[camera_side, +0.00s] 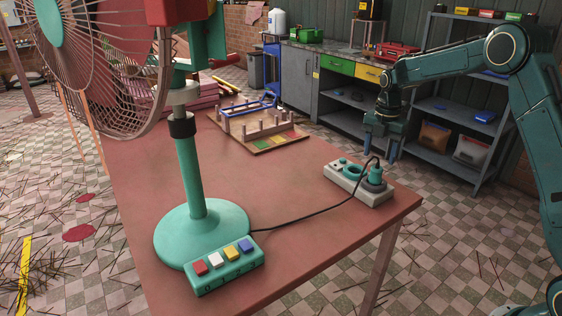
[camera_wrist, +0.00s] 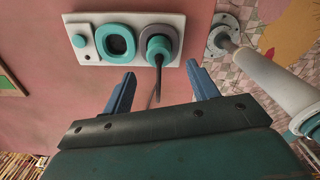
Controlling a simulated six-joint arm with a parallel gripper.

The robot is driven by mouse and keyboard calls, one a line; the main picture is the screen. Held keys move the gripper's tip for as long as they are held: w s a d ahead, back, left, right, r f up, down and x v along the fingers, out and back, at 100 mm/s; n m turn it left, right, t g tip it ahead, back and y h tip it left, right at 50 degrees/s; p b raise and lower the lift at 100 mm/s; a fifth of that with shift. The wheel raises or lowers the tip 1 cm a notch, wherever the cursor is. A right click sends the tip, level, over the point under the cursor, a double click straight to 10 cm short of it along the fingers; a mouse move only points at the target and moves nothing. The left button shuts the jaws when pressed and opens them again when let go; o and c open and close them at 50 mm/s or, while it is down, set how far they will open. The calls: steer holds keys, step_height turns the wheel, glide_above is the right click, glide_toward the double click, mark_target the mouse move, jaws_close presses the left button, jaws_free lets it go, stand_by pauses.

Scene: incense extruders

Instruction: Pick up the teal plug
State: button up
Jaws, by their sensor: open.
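The teal plug (camera_side: 376,171) sits upright in the grey-ringed socket at one end of a white power strip (camera_side: 340,177) on the table. A black cord leaves its top. In the wrist view the plug (camera_wrist: 158,46) shows from above, beyond the fingertips and roughly centred between them. My gripper (camera_side: 380,152) is open and empty, with its fingers pointing down close to the plug in the side view; the exact gap cannot be told. In the wrist view its two blue fingers (camera_wrist: 161,69) are spread wide apart.
The cord (camera_side: 310,218) runs across the table to a teal fan base (camera_side: 200,232) with a button box (camera_side: 225,266). An empty teal-rimmed socket (camera_wrist: 118,42) is beside the plug. A wooden rack (camera_side: 258,125) stands further back. The table's middle is mostly clear.

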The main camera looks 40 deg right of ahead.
mark_target(377, 168)
steer(key=shift+f, duration=3.55)
steer(key=c, duration=1.1)
